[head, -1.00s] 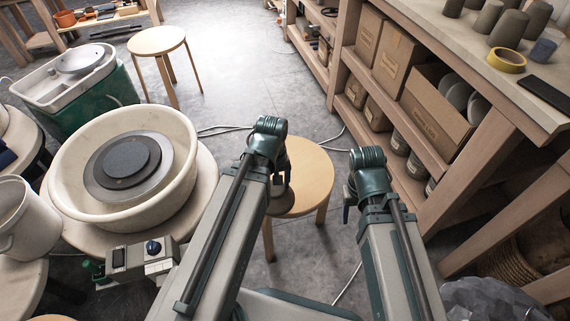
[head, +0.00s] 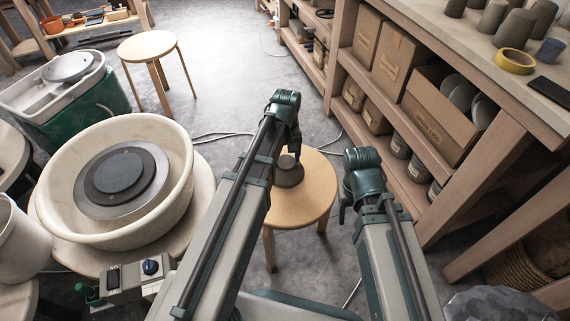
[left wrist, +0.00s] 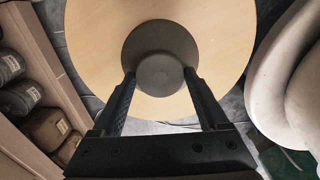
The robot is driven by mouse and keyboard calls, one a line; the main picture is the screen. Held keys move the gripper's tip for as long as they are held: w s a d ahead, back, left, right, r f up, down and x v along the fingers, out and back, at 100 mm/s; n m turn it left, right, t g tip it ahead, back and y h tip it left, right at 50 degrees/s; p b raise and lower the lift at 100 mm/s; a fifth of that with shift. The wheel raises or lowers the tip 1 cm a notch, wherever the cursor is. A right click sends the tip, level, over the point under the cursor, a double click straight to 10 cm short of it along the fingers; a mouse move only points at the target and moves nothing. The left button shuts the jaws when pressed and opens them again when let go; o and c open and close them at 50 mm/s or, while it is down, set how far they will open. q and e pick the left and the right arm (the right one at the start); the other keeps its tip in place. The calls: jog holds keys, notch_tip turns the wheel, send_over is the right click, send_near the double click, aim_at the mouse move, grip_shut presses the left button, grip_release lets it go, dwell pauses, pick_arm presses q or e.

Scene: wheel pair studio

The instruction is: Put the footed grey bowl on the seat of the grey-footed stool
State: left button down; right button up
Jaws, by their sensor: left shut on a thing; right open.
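The footed grey bowl (head: 288,175) is dark grey and appears foot up, over the pale round seat of a wooden stool (head: 314,190). My left gripper (head: 290,154) is shut on its narrow foot from above. In the left wrist view the two fingertips stand either side of the bowl's small round foot (left wrist: 160,73), with the wider body over the seat (left wrist: 95,45) beyond. I cannot tell whether the bowl touches the seat. The stool's foot colour is not clear. My right gripper (head: 345,205) is open and empty, right of the stool.
A second wooden stool (head: 146,46) stands at the back left. A potter's wheel with a cream basin (head: 60,205) is close on the left. A shelf with boxes (head: 437,115) lines the right. Cables lie on the grey floor behind the near stool.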

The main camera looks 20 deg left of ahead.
aim_at(286, 161)
pick_arm(q)
jog(key=shift+f+b, duration=1.35)
jog(key=shift+f, duration=0.3)
jog(key=shift+f, duration=0.15)
grip_release()
jog(key=shift+r, duration=0.2)
notch_tip(286, 161, up, 12)
jog(key=p, duration=1.2)
